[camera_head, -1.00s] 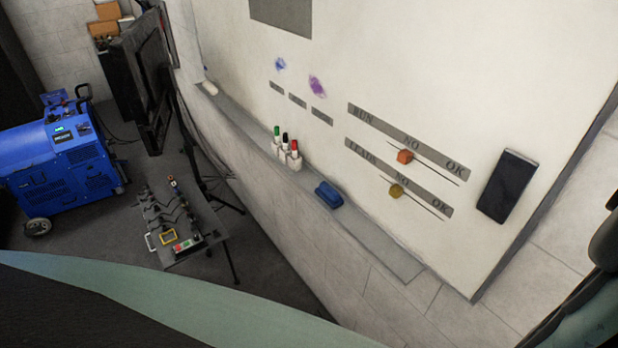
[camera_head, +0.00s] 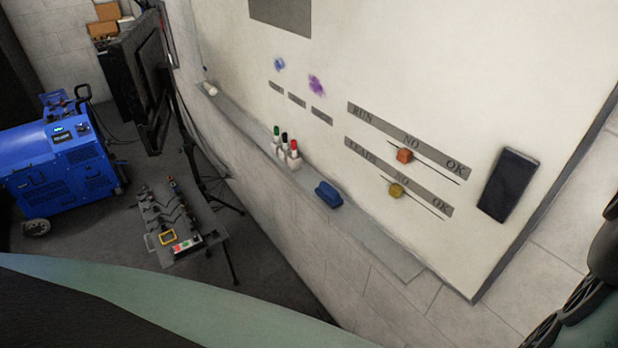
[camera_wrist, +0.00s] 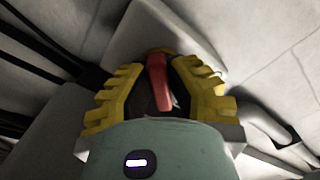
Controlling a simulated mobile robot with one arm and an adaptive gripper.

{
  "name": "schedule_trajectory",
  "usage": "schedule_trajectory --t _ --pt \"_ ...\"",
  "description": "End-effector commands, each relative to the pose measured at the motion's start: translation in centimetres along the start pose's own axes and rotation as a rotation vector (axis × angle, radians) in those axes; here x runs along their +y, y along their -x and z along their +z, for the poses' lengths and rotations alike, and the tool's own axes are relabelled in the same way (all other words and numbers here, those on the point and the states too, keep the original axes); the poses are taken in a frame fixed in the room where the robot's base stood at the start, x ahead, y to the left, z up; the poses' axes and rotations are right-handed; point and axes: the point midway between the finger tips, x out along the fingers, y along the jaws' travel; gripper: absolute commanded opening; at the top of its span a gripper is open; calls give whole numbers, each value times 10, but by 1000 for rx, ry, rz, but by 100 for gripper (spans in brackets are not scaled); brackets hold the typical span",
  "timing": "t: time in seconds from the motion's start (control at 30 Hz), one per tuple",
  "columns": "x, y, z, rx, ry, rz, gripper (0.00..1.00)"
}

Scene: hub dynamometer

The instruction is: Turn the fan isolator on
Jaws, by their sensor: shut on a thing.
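In the wrist view, a red handle (camera_wrist: 157,84) stands out from a pale grey box (camera_wrist: 158,28), with a bit of yellow-orange at its far end. It looks like the fan isolator's handle. My gripper (camera_wrist: 160,75) has its yellow ribbed fingers on both sides of the red handle, shut on it. The near end of the handle reaches toward my green palm. Any on or off marking is hidden or too small to read. The head view shows neither the isolator nor my gripper's fingers.
Dark cables (camera_wrist: 40,50) run along the wall left of the box, and a pale pipe (camera_wrist: 262,125) lies at right.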

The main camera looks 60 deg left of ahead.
Motion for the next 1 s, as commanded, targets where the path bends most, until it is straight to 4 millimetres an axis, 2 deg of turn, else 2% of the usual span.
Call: schedule_trajectory --t 0.53,0.57,0.8,0.83,1.0 --pt "0 -1 2 -5 -27 2 0" --pt "0 -1 2 -5 -27 2 18" --pt "0 0 1 -4 -26 0 43" --pt "0 0 1 -3 -26 0 46" --pt "0 0 1 -2 -25 0 46"
